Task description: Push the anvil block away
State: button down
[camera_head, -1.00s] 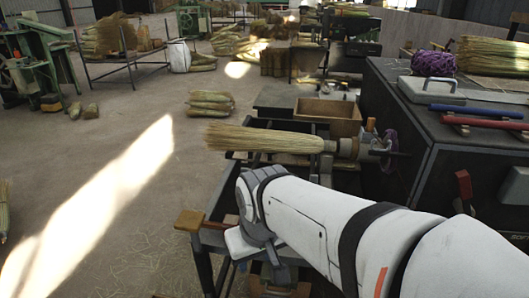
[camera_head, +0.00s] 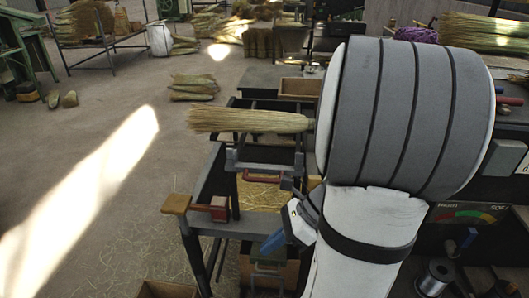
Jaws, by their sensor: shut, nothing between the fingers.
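A small red block (camera_head: 217,208) with a wooden grip (camera_head: 176,204) sits at the left edge of the dark metal frame; it may be the anvil block, but I cannot tell for certain. A grey clamp-like part (camera_head: 264,155) stands across the frame below the broom head (camera_head: 248,120), which lies level.
An open wooden box (camera_head: 301,88) stands behind the broom head. A dark machine with a coloured dial (camera_head: 470,213) and a wire spool (camera_head: 436,277) is at the right. Straw bundles (camera_head: 194,87) lie on the floor. The floor at left is mostly clear.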

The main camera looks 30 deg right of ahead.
jog(key=s+d+f+m+t+h, duration=0.1)
jog(key=s+d+m+t+h, duration=0.15)
jog(key=d+m+t, duration=0.8)
jog(key=s+d+f+m+t+h, duration=0.1)
jog(key=d+m+t+h, duration=0.3)
jog(key=d+m, duration=1.05)
jog(key=w+a+m+t, duration=0.1)
jog(key=w+a+m, duration=0.1)
jog(key=w, duration=1)
jog(key=shift+w+a+f+m+y, duration=0.2)
jog(key=shift+w+m+y, duration=0.1)
jog(key=shift+w+y, duration=0.1)
